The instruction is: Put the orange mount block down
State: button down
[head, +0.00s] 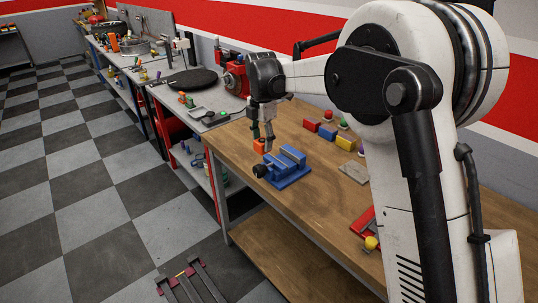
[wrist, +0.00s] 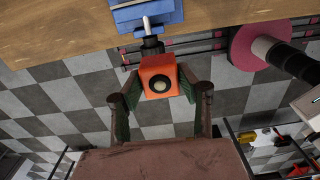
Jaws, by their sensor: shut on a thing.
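The orange mount block (head: 259,146) is in my gripper (head: 264,137), beside the blue vise (head: 291,172) in the head view. In the wrist view the block (wrist: 158,69) shows an orange face with a round dark hole and a pale centre. The two fingers of my gripper (wrist: 159,84) close on its left and right sides. Behind it lies the checkered floor, just off the edge of the wooden bench (wrist: 235,12). The blue vise (wrist: 138,17) with its dark screw end is right above the block in that picture. Nothing visible supports the block from below.
The wooden bench (head: 325,200) has bare room in front of and right of the vise. Red, blue and yellow blocks (head: 328,131) stand along its back. A grey plate (head: 354,172) lies to the right. A grey bench (head: 205,101) with tools adjoins at left.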

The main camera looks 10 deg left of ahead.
jog(key=shift+w+d+f, duration=0.15)
jog(key=shift+w, duration=0.3)
jog(key=w+d+f, duration=0.2)
jog(key=w+d+f+p, duration=0.1)
jog(key=w+d+f, duration=0.1)
jog(key=w, duration=0.1)
jog(key=w+d+f, duration=0.2)
jog(key=w, duration=0.1)
jog(key=shift+w+d+f+p, duration=0.15)
jog(key=shift+w+f+p, duration=0.1)
jog(key=shift+p, duration=0.1)
jog(key=shift+f+p, duration=0.35)
jog(key=shift+f, duration=1.65)
jog(key=shift+f, duration=0.1)
jog(key=shift+w+f, duration=0.1)
jog(key=c, duration=1.2)
grip_release()
jog(key=shift+o, duration=0.2)
